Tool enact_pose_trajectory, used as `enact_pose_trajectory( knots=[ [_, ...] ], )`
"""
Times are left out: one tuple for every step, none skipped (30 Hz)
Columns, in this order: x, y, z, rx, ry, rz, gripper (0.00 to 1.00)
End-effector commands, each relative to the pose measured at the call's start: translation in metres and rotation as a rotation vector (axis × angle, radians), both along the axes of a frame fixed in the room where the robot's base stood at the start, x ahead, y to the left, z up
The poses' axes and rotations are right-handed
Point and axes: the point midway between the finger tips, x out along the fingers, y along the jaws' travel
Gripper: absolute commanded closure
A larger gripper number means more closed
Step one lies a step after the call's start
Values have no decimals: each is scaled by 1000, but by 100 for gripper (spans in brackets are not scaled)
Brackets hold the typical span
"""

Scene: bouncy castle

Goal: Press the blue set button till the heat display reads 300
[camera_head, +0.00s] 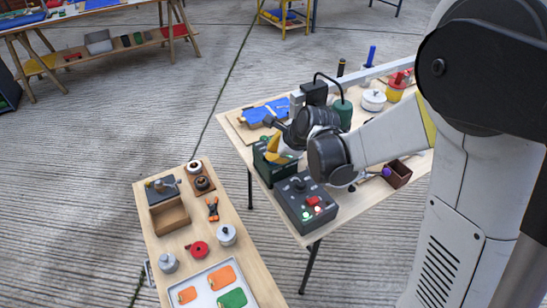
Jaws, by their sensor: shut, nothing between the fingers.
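My gripper (275,151) is small in the head view, at the end of my arm, with its fingers shut and empty. It is just over a dark green box (274,171) at the left edge of the workbench. I cannot tell whether the fingertips touch the box. My gripper and arm hide much of the box's top. No blue set button or heat display can be made out, so I cannot read any number.
A dark control box (301,207) with a red button and small lights stands nearer on the workbench (232,131). A blue cloth (264,111) lies behind my gripper. A lower table (178,245) at front left holds pots, a tray (213,276) and tools. Concrete floor is clear at left.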

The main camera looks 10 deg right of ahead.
Motion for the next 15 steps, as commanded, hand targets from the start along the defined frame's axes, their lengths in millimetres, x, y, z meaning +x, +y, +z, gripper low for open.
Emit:
enact_pose_trajectory(
  knots=[
    [0, 0, -1, 0, 0, 0, 100],
    [0, 0, -2, 0, 0, 0, 100],
    [0, 0, -1, 0, 0, 0, 100],
    [0, 0, -1, 0, 0, 0, 100],
    [0, 0, -1, 0, 0, 0, 100],
    [0, 0, -1, 0, 0, 0, 100],
    [0, 0, -1, 0, 0, 0, 100],
    [0, 0, -1, 0, 0, 0, 100],
    [0, 0, -1, 0, 0, 0, 100],
    [0, 0, -1, 0, 0, 0, 100],
    [0, 0, -1, 0, 0, 0, 100],
    [0, 0, 0, 0, 0, 0, 100],
    [0, 0, 1, 0, 0, 0, 100],
    [0, 0, 2, 0, 0, 0, 100],
    [0, 0, 4, 0, 0, 0, 100]
  ],
)
